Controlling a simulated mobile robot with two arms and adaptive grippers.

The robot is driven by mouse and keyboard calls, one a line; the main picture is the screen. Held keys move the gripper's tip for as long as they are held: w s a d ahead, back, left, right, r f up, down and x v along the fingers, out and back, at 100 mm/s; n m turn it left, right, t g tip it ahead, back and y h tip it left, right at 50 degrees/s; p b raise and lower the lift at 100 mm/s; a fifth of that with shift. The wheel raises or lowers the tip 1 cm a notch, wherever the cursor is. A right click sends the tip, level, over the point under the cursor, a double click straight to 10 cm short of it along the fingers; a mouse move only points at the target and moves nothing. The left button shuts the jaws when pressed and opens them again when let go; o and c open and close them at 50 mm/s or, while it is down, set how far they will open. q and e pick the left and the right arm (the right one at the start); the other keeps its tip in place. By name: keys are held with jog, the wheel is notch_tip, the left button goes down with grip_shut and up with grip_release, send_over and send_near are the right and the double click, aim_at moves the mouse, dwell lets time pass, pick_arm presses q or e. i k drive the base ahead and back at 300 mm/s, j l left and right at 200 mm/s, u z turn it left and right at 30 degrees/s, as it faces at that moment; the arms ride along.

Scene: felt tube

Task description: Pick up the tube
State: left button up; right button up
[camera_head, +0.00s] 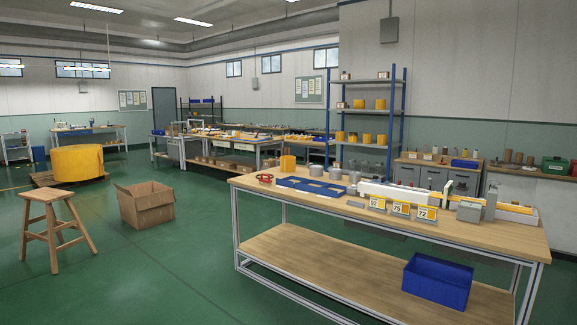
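I cannot tell for certain which thing is the tube. A small yellow-orange cylinder (288,163) stands on the back left part of the near wooden workbench (420,226). A much larger yellow roll (78,163) sits low at the left of the room. Small yellow cylinders (380,104) stand on the shelves of a blue-posted rack (364,113). Neither of my grippers shows in the head view.
The bench also holds a blue tray (310,186), grey cylinders and number signs (400,208). A blue crate (438,281) is on its lower shelf. A stool (53,226) and an open cardboard box (146,205) stand left. Green floor (150,280) is clear in front.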

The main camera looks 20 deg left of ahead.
aim_at(287, 162)
jog(key=i+j+u, duration=0.35)
jog(key=u, duration=0.15)
jog(key=i+j+u, duration=0.3)
jog(key=i+u, duration=0.2)
jog(key=i+j+u, duration=0.1)
jog(key=i+u, duration=0.7)
jog(key=u, duration=0.2)
jog(key=i+j+u, duration=0.1)
jog(key=i, duration=1)
jog(key=i+j+u, duration=0.15)
jog(key=i, duration=0.95)
jog(key=i+l+z, duration=0.4)
jog(key=i, duration=0.55)
jog(key=i+l+z, duration=0.1)
jog(key=i+z, duration=0.3)
jog(key=i, duration=0.55)
jog(key=i+j+z, duration=0.2)
jog(key=i+z, duration=0.2)
jog(key=i, duration=0.5)
jog(key=i+z, duration=0.15)
jog(key=i, duration=0.3)
jog(key=i+j+z, duration=0.1)
jog(key=i, duration=0.35)
jog(key=i+j+z, duration=0.15)
jog(key=i, duration=0.35)
jog(key=i+j+z, duration=0.1)
jog(key=i, duration=0.35)
jog(key=i+j+z, duration=0.15)
jog(key=i, duration=0.3)
